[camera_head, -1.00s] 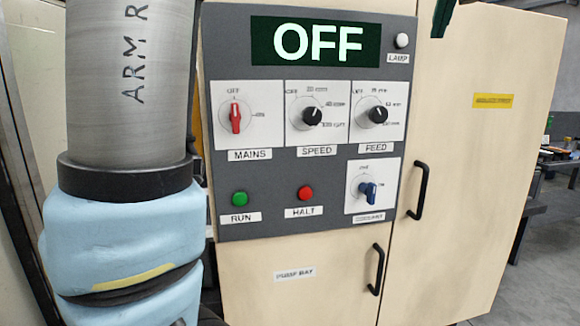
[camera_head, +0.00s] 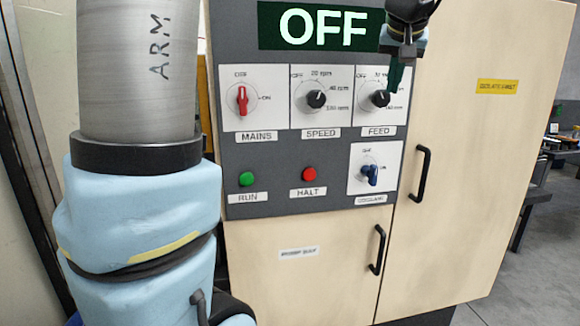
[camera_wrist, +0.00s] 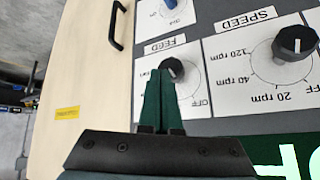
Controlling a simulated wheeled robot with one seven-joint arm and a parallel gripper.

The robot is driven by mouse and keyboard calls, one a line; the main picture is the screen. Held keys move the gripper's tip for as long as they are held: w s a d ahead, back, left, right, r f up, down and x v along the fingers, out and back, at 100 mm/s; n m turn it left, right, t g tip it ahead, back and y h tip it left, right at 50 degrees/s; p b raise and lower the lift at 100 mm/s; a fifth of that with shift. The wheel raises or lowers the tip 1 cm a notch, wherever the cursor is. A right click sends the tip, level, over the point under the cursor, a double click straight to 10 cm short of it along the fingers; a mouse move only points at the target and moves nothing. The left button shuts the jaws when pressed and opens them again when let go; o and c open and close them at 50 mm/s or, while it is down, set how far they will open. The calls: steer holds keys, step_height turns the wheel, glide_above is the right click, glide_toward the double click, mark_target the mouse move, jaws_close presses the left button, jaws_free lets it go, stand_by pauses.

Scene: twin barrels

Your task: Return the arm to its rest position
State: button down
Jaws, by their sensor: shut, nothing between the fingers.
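My gripper (camera_head: 396,86) hangs at the upper right of the control panel (camera_head: 290,160) in the head view, its dark green fingers pointing down. In the wrist view the fingers (camera_wrist: 157,80) are together with nothing between them. They overlap the FEED knob (camera_head: 380,99) in the head view; the wrist view shows that knob (camera_wrist: 173,69) just beyond the tips. Whether they touch it I cannot tell, but nothing is held. My light blue arm link (camera_head: 135,225) and grey column fill the left of the head view.
The display (camera_head: 322,26) reads OFF. The panel carries a red MAINS knob (camera_head: 242,99), a SPEED knob (camera_head: 317,99), a green RUN button (camera_head: 246,179), a red HALT button (camera_head: 309,174) and a blue switch (camera_head: 370,174). Black door handles (camera_head: 421,173) stick out. Open floor shows at right.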

steer(key=s+a+f+g+y, duration=0.1)
steer(key=a+f+g+y, duration=0.15)
steer(key=a+f, duration=1.35)
steer(key=s+a+f+n+g, duration=0.3)
steer(key=s+a+f+g, duration=0.1)
steer(key=s+a+f, duration=0.7)
step_height(320, 180, down, 3)
steer(key=shift+s+a+f+h, duration=0.15)
steer(key=shift+s+a+h, duration=0.25)
steer(key=shift+a, duration=0.4)
steer(key=c, duration=1.6)
jaws_free()
steer(key=shift+w, duration=0.1)
